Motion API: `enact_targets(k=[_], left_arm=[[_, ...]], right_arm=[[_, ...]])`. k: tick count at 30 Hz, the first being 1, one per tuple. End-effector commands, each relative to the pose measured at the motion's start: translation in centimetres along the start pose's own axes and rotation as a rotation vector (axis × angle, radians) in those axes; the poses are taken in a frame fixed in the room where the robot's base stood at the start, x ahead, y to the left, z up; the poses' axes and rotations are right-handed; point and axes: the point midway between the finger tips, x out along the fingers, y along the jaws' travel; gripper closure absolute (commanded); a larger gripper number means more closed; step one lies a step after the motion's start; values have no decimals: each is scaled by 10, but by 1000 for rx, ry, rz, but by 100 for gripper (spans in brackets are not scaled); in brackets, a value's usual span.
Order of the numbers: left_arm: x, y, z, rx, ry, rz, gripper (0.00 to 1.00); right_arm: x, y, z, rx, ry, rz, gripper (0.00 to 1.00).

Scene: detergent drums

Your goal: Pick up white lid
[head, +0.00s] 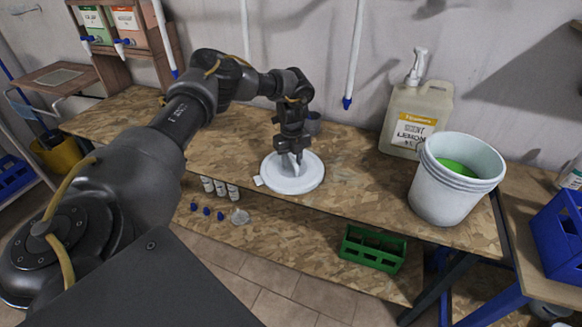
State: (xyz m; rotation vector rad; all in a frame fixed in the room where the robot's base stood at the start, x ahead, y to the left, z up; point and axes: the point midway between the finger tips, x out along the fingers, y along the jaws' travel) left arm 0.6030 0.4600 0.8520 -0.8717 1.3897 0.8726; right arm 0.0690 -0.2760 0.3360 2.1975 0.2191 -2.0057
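The white lid (310,180) is a flat round disc with a small tab at its left edge. It lies on the wooden workbench (345,160), near the front edge. My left gripper (292,167) points down over the middle of the lid, with its fingertips at or just above the lid's surface. The fingers hide part of the lid's centre, and I cannot tell whether they grip anything. My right gripper is out of view.
A white bucket (440,205) with green contents and a lemon detergent jug (412,125) stand on the bench to the right. Below are a green crate (373,260) and several small bottles (220,188). A blue crate (560,240) is at the far right.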

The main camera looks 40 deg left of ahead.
Motion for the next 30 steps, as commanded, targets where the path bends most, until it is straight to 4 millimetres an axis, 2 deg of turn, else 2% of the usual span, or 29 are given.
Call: enact_targets(k=[3,10,11,23,26,30], left_arm=[[0,0,0,0,0,0,69],[0,0,0,1,0,0,99],[0,0,0,1,0,0,100],[-4,-1,0,0,0,-3,100],[-12,-1,0,1,-1,-4,100],[-31,-2,0,1,-2,-6,100]], right_arm=[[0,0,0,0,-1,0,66],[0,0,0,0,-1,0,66],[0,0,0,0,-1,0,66],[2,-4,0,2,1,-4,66],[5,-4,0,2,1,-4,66],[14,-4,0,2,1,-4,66]])
